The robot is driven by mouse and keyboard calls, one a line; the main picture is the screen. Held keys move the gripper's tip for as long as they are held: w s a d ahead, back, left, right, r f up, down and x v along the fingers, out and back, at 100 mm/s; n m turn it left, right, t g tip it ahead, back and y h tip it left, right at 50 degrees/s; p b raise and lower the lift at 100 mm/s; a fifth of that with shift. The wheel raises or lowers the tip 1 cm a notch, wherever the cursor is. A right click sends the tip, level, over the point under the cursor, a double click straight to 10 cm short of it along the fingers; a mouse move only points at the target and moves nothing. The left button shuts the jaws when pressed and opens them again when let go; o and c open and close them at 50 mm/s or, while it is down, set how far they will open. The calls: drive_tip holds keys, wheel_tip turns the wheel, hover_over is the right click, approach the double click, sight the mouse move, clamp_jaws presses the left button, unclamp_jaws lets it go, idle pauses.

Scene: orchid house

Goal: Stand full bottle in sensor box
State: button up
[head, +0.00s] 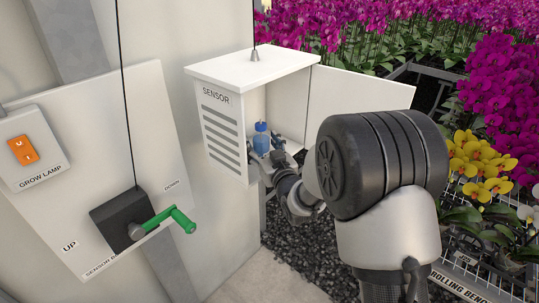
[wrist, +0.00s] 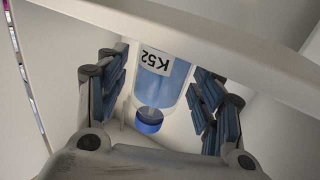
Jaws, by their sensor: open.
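The white sensor box (head: 222,125), lettered SENSOR, hangs beside the wall with its front open. A bottle (head: 262,141) with blue liquid and a blue cap stands upright inside. In the wrist view the bottle (wrist: 168,78) has a white label reading K52, upside down in the picture, and its blue cap points toward me. My gripper (head: 276,158) reaches into the box at the bottle. In the wrist view its open fingers (wrist: 160,95) stand on both sides of the bottle, with gaps beside it. The bottle's base is hidden in both views.
The box's open door (head: 362,92) stands out to the right. A panel (head: 95,130) with a black winch box, green crank (head: 180,218) and orange lamp switch (head: 25,150) is at the left. Orchids (head: 480,160) on a rolling bench stand to the right. A pale box edge (wrist: 200,45) crosses the wrist view.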

drive_tip(key=s+d+r+m+g+h, duration=0.2)
drive_tip(key=s+d+g+h, duration=0.1)
drive_tip(key=s+d, duration=0.65)
drive_tip(key=s+d+r+m+g+h, duration=0.15)
drive_tip(key=s+d+h, duration=0.25)
drive_tip(key=s+d, duration=0.55)
drive_tip(key=s+d+m+g, duration=0.1)
drive_tip(key=s+g, duration=0.6)
drive_tip(key=s, duration=1.7)
drive_tip(key=shift+s+d+f+h, duration=0.15)
drive_tip(key=shift+d+f+h, duration=0.05)
drive_tip(key=shift+f+h, duration=0.1)
drive_tip(key=shift+m, duration=0.25)
drive_tip(key=shift+c, duration=0.2)
